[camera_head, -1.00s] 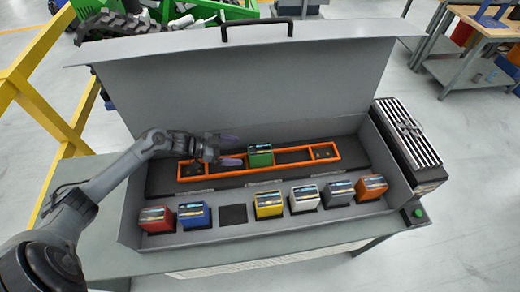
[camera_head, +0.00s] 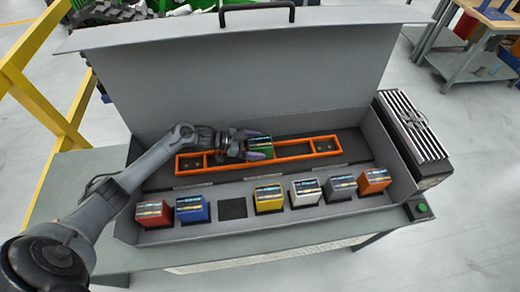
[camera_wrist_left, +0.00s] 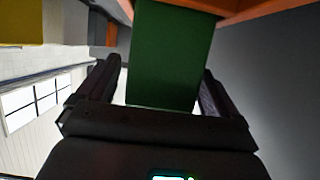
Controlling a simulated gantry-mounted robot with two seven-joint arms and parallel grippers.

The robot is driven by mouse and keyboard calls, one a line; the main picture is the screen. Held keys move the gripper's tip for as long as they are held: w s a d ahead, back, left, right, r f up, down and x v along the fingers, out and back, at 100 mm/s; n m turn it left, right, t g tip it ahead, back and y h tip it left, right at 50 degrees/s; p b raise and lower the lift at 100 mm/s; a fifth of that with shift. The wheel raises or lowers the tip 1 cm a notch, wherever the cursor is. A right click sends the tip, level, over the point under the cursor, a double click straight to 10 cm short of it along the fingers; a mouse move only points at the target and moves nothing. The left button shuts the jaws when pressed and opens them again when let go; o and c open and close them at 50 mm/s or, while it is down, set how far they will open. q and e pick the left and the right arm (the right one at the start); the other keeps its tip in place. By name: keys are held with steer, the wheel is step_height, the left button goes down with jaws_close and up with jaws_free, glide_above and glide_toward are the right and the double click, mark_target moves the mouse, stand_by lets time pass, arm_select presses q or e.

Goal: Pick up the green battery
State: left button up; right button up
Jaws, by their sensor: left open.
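The green battery (camera_head: 264,145) stands in the orange frame (camera_head: 297,156) at the back of the grey case. My left gripper (camera_head: 258,144) is at the battery, with its fingers on either side of it, and hides part of it in the head view. In the left wrist view the green battery (camera_wrist_left: 168,55) fills the space between the two dark open fingers of my left gripper (camera_wrist_left: 158,88). Small gaps show between the fingers and the battery's sides. My right gripper is not in view.
A front row holds red (camera_head: 153,214), blue (camera_head: 192,209), yellow (camera_head: 268,198), white (camera_head: 306,192), grey (camera_head: 340,187) and orange (camera_head: 373,181) batteries, with one empty dark slot (camera_head: 232,208). The raised lid (camera_head: 240,75) stands behind. A finned box (camera_head: 413,133) is at right.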

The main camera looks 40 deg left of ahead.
arm_select(q)
steer(key=shift+x, duration=1)
steer(key=c, duration=1.6)
steer(key=shift+c, duration=0.7)
steer(key=shift+r, duration=0.2)
